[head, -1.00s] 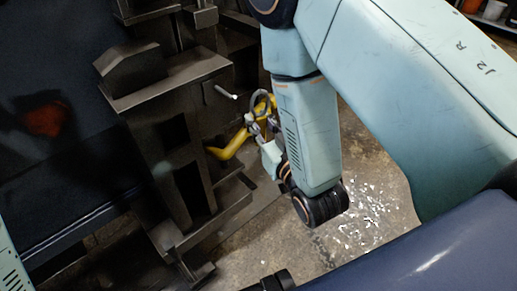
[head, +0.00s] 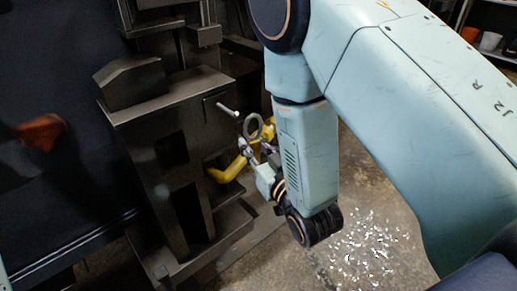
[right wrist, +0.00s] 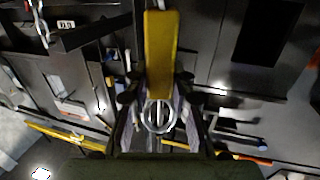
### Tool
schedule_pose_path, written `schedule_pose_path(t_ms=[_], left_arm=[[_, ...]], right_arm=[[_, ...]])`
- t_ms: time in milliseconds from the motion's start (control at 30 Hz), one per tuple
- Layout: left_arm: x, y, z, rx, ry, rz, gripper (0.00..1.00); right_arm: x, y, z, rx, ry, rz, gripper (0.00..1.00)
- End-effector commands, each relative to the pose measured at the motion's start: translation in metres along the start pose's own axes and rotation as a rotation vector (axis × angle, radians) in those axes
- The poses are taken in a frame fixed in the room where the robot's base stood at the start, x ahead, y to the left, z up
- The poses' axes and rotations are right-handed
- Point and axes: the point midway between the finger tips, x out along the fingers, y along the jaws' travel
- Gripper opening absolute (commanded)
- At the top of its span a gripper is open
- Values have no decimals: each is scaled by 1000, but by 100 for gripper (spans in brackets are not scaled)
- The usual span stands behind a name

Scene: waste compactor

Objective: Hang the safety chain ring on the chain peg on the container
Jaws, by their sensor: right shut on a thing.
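The metal safety chain ring (head: 252,127) is upright in the fingertips of my right gripper (head: 258,149), which is shut on it. In the right wrist view, the ring (right wrist: 158,117) shows between the two fingers (right wrist: 160,112). The light chain peg (head: 228,110) sticks out from the dark container's side (head: 160,110). The ring is just right of the peg's tip and a little lower in the picture; I see no peg through it. I cannot tell the gap in depth. A yellow part (head: 228,171) is behind and beside the gripper. My left gripper is out of view.
The container's ledges and posts stand close to the left of my right gripper. A dark panel with an orange-red patch (head: 40,132) is at far left. Concrete floor with pale scraps (head: 365,250) lies below my right arm. Shelves with small pots (head: 490,41) are at top right.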

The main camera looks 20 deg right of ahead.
Motion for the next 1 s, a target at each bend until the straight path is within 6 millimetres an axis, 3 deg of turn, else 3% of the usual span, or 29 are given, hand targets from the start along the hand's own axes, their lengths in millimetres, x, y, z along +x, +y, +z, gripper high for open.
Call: schedule_pose_path(t_ms=[1000], left_arm=[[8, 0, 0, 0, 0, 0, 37]], right_arm=[[51, -13, 3, 0, 3, 0, 0]])
